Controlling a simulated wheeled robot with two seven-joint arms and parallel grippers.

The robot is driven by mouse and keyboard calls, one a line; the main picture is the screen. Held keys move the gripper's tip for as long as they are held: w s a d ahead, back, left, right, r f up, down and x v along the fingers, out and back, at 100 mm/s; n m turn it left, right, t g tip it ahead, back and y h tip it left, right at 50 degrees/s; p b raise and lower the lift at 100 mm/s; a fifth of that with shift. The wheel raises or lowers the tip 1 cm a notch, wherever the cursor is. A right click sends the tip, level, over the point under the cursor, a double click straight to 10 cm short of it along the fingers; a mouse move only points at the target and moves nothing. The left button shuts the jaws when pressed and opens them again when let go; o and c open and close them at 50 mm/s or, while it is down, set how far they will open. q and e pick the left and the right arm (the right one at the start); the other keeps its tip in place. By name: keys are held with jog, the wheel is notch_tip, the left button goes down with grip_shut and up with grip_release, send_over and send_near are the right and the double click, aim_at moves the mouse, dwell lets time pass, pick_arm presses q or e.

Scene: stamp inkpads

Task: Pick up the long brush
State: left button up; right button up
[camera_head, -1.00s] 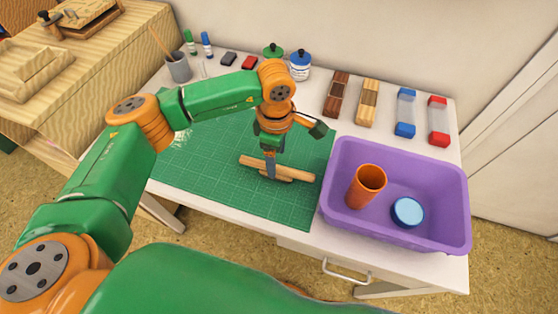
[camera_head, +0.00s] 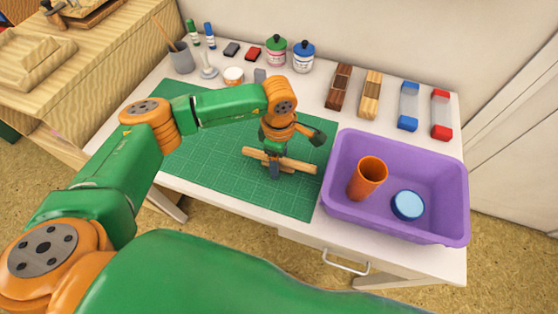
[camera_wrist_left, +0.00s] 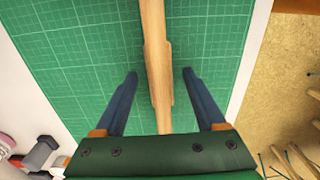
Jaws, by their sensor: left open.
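The long brush is a light wooden piece (camera_head: 303,166) lying on the green cutting mat (camera_head: 212,150). In the left wrist view it (camera_wrist_left: 157,60) runs lengthwise through the middle of the picture, with a wider section near the fingers. My left gripper (camera_head: 275,172) is low over the brush with its fingers pointing down. In the left wrist view my left gripper (camera_wrist_left: 160,74) is open, one blue finger on each side of the brush, with gaps to both. The arm hides part of the brush in the head view. My right gripper is not in view.
A purple bin (camera_head: 340,205) right of the mat holds an orange cup (camera_head: 366,180) and a round blue-lidded item (camera_head: 407,204). Ink bottles (camera_head: 303,58), inkpads, a grey pen cup (camera_head: 182,58) and several blocks line the back. The front left of the mat is clear.

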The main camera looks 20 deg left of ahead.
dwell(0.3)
pick_arm(q)
grip_shut()
